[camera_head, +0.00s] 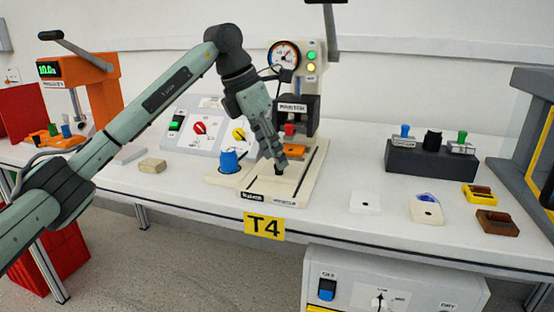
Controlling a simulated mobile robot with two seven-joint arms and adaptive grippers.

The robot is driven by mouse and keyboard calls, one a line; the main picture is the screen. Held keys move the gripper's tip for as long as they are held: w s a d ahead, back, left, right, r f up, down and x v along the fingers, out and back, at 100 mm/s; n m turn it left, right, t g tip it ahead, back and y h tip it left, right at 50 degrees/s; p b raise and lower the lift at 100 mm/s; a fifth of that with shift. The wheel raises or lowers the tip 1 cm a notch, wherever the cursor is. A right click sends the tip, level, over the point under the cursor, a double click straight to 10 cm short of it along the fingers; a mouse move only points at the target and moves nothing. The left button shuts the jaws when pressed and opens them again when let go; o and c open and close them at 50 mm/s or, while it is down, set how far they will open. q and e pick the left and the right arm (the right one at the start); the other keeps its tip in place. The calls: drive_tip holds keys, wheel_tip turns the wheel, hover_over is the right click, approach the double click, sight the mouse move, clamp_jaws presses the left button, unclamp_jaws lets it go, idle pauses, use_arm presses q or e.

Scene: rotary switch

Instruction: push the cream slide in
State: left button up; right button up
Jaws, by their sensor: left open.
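The cream slide (294,187) lies in the cream base of the press (314,165) at the middle of the bench, under the press head. A small black piece shows by my fingertips near the slide's front. My left arm comes in from the left, and my left gripper (277,163) points down over the slide. It is open, with its fingers close together in this view. I cannot tell whether they touch the slide. The gripper hides part of the slide and the press base. My right gripper is not in view.
A blue knob (229,162) on a cream plate stands close left of the gripper. A switch panel (205,132) is behind my arm. An orange press (92,88) stands far left. A dark block with plugs (430,160) and small loose parts lie to the right.

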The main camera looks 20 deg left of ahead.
use_arm(q)
drive_tip(key=shift+x, duration=1.25)
clamp_jaws()
drive_tip(key=shift+r, duration=0.1)
